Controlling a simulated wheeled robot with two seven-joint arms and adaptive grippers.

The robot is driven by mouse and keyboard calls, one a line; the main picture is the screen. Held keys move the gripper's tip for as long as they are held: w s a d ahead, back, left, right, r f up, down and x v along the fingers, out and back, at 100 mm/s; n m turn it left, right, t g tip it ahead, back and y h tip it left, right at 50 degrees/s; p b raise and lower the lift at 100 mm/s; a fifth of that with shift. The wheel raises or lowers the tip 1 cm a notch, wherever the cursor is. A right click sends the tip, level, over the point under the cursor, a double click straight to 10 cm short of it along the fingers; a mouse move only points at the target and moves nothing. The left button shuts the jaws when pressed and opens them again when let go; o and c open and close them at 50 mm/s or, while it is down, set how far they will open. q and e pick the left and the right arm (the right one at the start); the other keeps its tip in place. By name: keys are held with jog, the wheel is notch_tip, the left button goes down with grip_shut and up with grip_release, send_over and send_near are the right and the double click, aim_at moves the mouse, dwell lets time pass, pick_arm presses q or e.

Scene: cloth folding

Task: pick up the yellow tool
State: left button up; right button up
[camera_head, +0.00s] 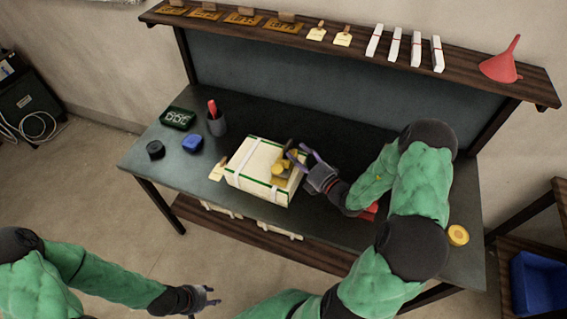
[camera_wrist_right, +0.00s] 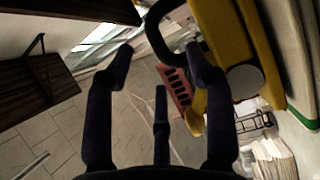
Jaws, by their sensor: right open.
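The yellow tool (camera_head: 280,170) lies on top of a cream case with green edges and white straps (camera_head: 248,158) on the table. In the right wrist view the tool (camera_wrist_right: 238,40) is a large yellow body with a dark curved part, at the upper right. My right gripper (camera_head: 304,160) is open beside the tool, at the right side of the case. In the right wrist view its dark fingers (camera_wrist_right: 157,62) are spread with nothing between them, and the right finger overlaps the tool's edge. My left gripper (camera_head: 209,297) is low in front of the table, empty, its fingers seemingly apart.
A cup with a red item (camera_head: 216,124), a dark green clock (camera_head: 177,118), a blue object (camera_head: 192,143) and a black round object (camera_head: 155,149) stand at the table's left. A yellow roll (camera_head: 458,235) lies at the right. A shelf (camera_head: 370,62) runs above the back.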

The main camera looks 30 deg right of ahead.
aim_at(289, 145)
jog(key=shift+w+a+r+b, duration=0.1)
jog(key=shift+w+a+b, duration=0.1)
jog(key=shift+w, duration=0.8)
jog(key=shift+w+a+r+b, duration=0.1)
jog(key=shift+w+b, duration=0.05)
jog(key=shift+w, duration=0.85)
jog(key=shift+w+a+b, duration=0.15)
jog(key=shift+w+b, duration=0.05)
jog(key=shift+w, duration=0.8)
grip_shut()
jog(key=shift+r, duration=0.15)
